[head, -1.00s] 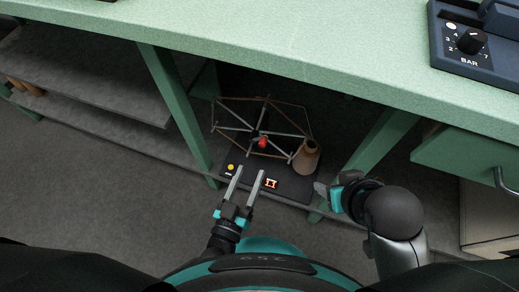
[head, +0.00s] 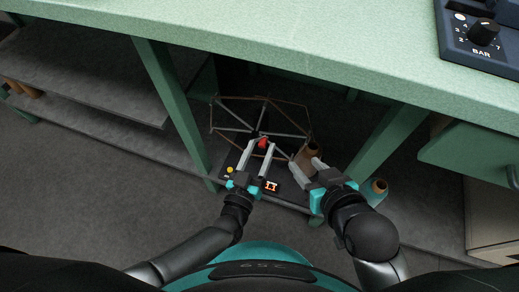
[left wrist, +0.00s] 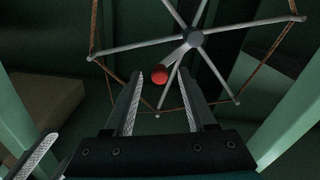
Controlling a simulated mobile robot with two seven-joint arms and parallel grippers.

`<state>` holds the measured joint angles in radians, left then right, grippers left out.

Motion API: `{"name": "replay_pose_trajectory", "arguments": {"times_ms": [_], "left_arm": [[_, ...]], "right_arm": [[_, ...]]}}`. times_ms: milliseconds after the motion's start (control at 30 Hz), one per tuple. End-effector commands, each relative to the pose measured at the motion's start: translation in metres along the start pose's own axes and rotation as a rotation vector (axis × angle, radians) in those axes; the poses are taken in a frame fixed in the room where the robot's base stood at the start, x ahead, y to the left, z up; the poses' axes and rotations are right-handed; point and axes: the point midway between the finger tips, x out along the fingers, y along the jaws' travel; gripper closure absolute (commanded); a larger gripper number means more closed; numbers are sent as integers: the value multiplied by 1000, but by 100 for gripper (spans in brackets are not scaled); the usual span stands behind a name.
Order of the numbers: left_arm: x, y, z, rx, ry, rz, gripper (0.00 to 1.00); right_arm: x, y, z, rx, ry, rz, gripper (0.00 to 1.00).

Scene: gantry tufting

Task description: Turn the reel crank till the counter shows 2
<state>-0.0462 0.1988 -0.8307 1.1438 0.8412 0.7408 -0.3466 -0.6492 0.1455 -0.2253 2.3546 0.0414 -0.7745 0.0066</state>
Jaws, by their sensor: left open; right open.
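The reel (head: 262,120) stands under the green bench, a spoked frame with brown yarn around its rim. The red crank knob (head: 263,142) sits near its hub. In the left wrist view the knob (left wrist: 159,75) appears between and just past the finger tips. My left gripper (head: 258,151) is open, its fingers pointing at the knob; I cannot tell whether they touch it. The counter (head: 271,186) glows orange on the dark base; its digits are too small to read surely. My right gripper (head: 306,167) is open beside the brown cone (head: 307,150), partly hiding it.
Green bench legs (head: 178,115) and (head: 385,140) flank the reel. A yellow button (head: 230,169) is on the base. Another cone (head: 379,187) stands right of my right gripper. Grey shelves (head: 90,80) lie left. A dial box (head: 480,45) sits on the bench.

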Motion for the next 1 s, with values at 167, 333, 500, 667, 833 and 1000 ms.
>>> {"name": "replay_pose_trajectory", "arguments": {"times_ms": [167,333,500,667,833,1000], "left_arm": [[0,0,0,0,0,0,44],[0,0,0,0,0,0,61],[0,0,0,0,0,0,80],[0,0,0,-1,0,0,98],[0,0,0,0,0,0,100],[0,0,0,0,0,0,100]], "right_arm": [[0,0,0,0,0,0,50],[0,0,0,0,-1,0,50],[0,0,0,0,-1,0,50],[0,0,0,0,-1,1,50],[0,0,0,0,-2,1,50],[0,0,0,0,-2,1,50]]}}
